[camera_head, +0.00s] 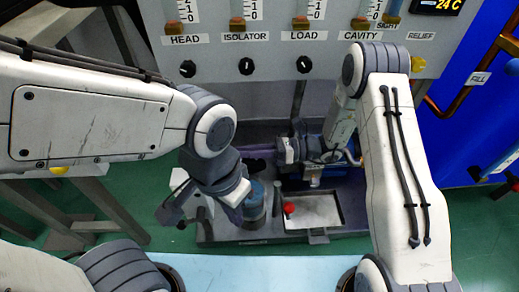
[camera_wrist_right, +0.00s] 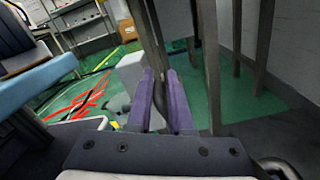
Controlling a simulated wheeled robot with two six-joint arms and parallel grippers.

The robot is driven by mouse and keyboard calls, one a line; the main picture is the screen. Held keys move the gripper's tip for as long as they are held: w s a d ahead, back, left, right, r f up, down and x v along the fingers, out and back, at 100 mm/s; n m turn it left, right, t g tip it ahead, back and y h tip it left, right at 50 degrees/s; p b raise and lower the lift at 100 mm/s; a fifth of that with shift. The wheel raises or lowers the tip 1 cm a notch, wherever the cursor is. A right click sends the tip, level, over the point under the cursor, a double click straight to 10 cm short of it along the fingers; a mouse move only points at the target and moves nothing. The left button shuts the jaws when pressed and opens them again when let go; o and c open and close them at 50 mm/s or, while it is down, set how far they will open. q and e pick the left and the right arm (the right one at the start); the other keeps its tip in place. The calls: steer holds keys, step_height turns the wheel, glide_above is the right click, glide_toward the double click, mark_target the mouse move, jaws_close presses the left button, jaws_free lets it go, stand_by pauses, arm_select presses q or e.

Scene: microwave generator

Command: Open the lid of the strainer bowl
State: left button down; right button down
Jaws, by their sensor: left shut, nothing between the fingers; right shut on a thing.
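A blue-grey upright cylinder (camera_head: 255,205), which looks like the strainer bowl, stands on the low grey base plate; its top is partly hidden and I cannot make out its lid. My left gripper (camera_head: 236,212) is just left of the cylinder, pointing down, shut and empty. I cannot tell whether it touches the cylinder. My right gripper (camera_head: 258,153) reaches left above and behind the cylinder. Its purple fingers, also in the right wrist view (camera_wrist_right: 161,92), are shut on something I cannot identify.
A shallow metal tray (camera_head: 325,229) with a red knob (camera_head: 289,208) near its left edge lies right of the cylinder. A blue machine part (camera_head: 308,180) stands behind the tray. The labelled grey panel (camera_head: 270,52) rises at the back, and a blue cabinet (camera_head: 462,130) stands right.

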steer(key=w+m+p, duration=0.2)
steer(key=p, duration=0.1)
steer(key=shift+w+a+r, duration=0.15)
steer(key=shift+w+r, duration=0.05)
steer(key=shift+r, duration=0.15)
steer(key=shift+w+f+m+p, duration=0.15)
steer(key=shift+w+f+p, duration=0.15)
steer(key=shift+w, duration=0.35)
steer(key=shift+w+f+m+p, duration=0.15)
steer(key=shift+w+f+p, duration=0.1)
steer(key=shift+w, duration=0.35)
steer(key=c, duration=0.9)
jaws_free()
steer(key=shift+r, duration=0.15)
